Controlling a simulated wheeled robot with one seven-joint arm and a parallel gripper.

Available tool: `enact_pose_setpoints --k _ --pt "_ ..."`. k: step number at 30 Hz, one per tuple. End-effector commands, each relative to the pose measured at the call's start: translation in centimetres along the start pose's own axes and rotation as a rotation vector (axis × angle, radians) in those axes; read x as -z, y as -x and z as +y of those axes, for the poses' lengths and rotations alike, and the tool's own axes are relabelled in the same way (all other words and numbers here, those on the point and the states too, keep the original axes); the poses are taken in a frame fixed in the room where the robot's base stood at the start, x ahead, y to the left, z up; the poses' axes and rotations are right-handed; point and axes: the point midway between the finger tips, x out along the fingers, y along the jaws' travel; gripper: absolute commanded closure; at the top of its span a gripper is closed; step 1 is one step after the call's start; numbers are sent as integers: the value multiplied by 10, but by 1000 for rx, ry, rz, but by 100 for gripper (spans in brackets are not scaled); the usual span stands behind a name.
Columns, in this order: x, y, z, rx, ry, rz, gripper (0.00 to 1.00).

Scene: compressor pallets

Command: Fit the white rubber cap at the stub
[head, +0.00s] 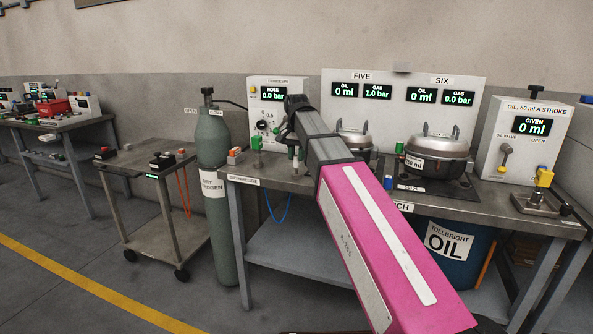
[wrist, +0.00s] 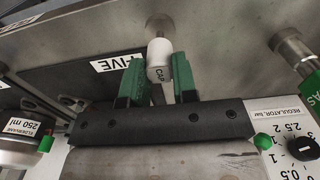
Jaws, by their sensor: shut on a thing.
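In the head view my gripper (head: 292,142) is over the left part of the bench, in front of the gas panel. My arm hides part of the bench there.
A pot (head: 437,153) stands on the bench (head: 395,188) right of my arm, and another pot (head: 353,139) is partly behind it. A green gas cylinder (head: 213,150) stands left of the bench. In the wrist view a metal pipe with a green collar (wrist: 294,55) is at the right.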

Motion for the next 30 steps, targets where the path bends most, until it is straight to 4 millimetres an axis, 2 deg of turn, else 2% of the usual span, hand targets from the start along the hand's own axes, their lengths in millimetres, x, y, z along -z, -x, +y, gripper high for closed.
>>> enact_pose_setpoints --k 24,30 --pt "0 28 0 0 0 0 100" --pt "0 30 0 0 0 0 100"
